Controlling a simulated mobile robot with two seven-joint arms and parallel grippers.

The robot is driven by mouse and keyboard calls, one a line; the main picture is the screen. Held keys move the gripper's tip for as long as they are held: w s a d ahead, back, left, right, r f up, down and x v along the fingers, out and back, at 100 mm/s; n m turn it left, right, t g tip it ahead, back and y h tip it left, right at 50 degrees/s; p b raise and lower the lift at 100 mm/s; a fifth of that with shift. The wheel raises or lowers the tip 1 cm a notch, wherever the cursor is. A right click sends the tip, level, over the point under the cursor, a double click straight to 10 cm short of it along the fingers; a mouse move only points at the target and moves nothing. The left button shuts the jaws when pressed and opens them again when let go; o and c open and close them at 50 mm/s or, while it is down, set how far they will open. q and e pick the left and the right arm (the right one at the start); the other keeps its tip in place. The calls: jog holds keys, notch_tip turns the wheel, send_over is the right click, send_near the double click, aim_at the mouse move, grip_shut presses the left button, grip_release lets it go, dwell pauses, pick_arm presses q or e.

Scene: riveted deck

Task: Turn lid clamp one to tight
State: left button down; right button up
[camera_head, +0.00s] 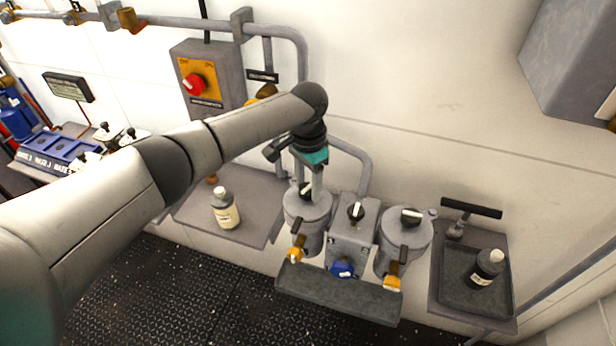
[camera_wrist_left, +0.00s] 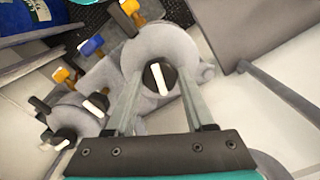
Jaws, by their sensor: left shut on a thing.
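Lid clamp one, a black round knob with a white bar (camera_wrist_left: 160,78), sits on top of the left grey canister (camera_head: 306,207). Its knob also shows below the gripper in the head view (camera_head: 304,190). My left gripper (camera_head: 314,184) comes down on it from above. In the left wrist view its two fingers (camera_wrist_left: 158,80) stand on either side of the knob, shut on it. The white bar runs nearly along the fingers, slightly tilted. Fine markings around the knob cannot be read. My right gripper is not in view.
Close on the right are a grey box with a black knob (camera_head: 356,211) and a second canister (camera_head: 405,240) with a similar knob (camera_head: 411,216). Yellow handles (camera_head: 393,283) and a blue knob (camera_head: 342,268) are below. Bottles stand on shelves left (camera_head: 225,210) and right (camera_head: 484,268).

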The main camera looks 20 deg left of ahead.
aim_at(308, 188)
pick_arm(q)
jog(key=m+p, duration=0.1)
jog(key=m, duration=0.2)
jog(key=shift+r, duration=0.15)
jog(key=m+p, duration=0.1)
jog(key=m, duration=0.2)
jog(key=shift+m, duration=0.3)
jog(key=m+p, duration=0.1)
jog(key=m, duration=0.2)
jog(key=shift+d+m, duration=0.1)
jog(key=shift+m, duration=2)
jog(key=shift+c, duration=1.3)
grip_release()
notch_tip(308, 188, up, 15)
